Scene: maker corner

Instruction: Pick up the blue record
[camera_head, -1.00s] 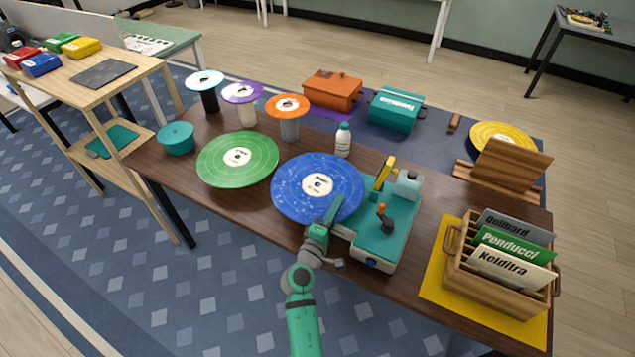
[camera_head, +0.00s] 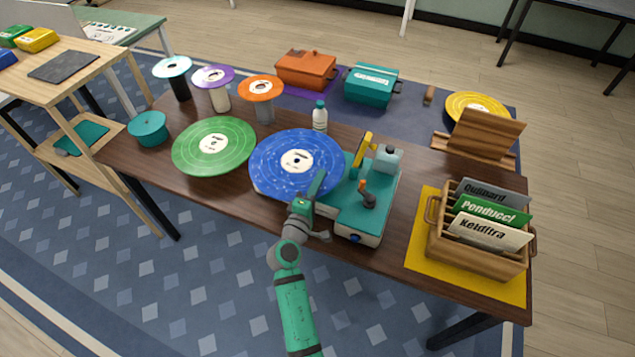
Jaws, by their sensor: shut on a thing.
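The blue record (camera_head: 275,175) has a white label and lies flat in view at the middle of the table, its right side close to the teal record player (camera_head: 352,212). I cannot tell whether it rests on something or is held just above the table. My gripper (camera_head: 316,187) reaches in from the front and is shut on the record's near right edge. The fingers hide a small part of that edge.
A green record (camera_head: 213,147) lies to the left. Behind stand a white bottle (camera_head: 319,115) and an orange-topped stand (camera_head: 262,90). A wooden crate of sleeves (camera_head: 475,245) sits on a yellow mat (camera_head: 420,260) at right. The front left tabletop is clear.

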